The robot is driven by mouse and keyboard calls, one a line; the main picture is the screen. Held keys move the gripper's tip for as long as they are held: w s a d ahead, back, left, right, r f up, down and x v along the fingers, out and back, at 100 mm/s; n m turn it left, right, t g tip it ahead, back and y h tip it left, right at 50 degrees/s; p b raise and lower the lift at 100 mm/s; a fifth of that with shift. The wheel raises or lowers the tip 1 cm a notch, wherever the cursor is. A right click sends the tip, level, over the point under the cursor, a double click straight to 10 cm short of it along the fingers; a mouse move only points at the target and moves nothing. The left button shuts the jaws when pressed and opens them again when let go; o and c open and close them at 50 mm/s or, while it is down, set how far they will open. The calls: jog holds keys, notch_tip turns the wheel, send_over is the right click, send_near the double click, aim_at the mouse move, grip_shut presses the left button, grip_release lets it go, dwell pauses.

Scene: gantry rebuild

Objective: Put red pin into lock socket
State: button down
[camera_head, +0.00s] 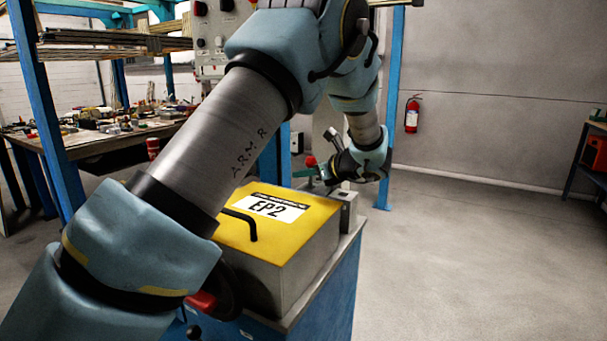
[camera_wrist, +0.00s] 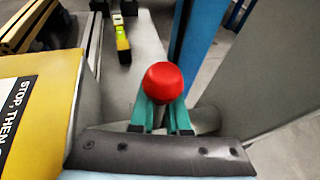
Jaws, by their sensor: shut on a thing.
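The red pin shows a round red head (camera_wrist: 162,80) in the wrist view, between the green fingertips of my gripper (camera_wrist: 162,108). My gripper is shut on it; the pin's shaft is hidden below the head. In the head view, a small red knob (camera_head: 311,161) shows at my gripper (camera_head: 325,170), beyond the far right corner of the yellow EP2 box. I cannot make out the lock socket for sure. A small grey block (camera_head: 347,208) sits at the box's right side, and a grey plate (camera_wrist: 148,45) lies behind the red head in the wrist view.
The yellow EP2 box (camera_head: 318,222) with a black handle stands on a blue cabinet (camera_head: 338,300). Blue posts (camera_head: 47,110) rise at left, and one (camera_wrist: 197,45) stands close to the gripper. A cluttered workbench (camera_head: 95,140) is behind.

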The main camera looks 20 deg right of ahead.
jog(key=shift+f, duration=0.2)
jog(key=shift+f+b, duration=0.5)
jog(key=shift+f, duration=0.2)
jog(key=shift+c, duration=1.3)
grip_release()
jog(key=shift+r, duration=0.1)
jog(key=shift+r+p, duration=2.95)
jog(key=shift+r, duration=0.95)
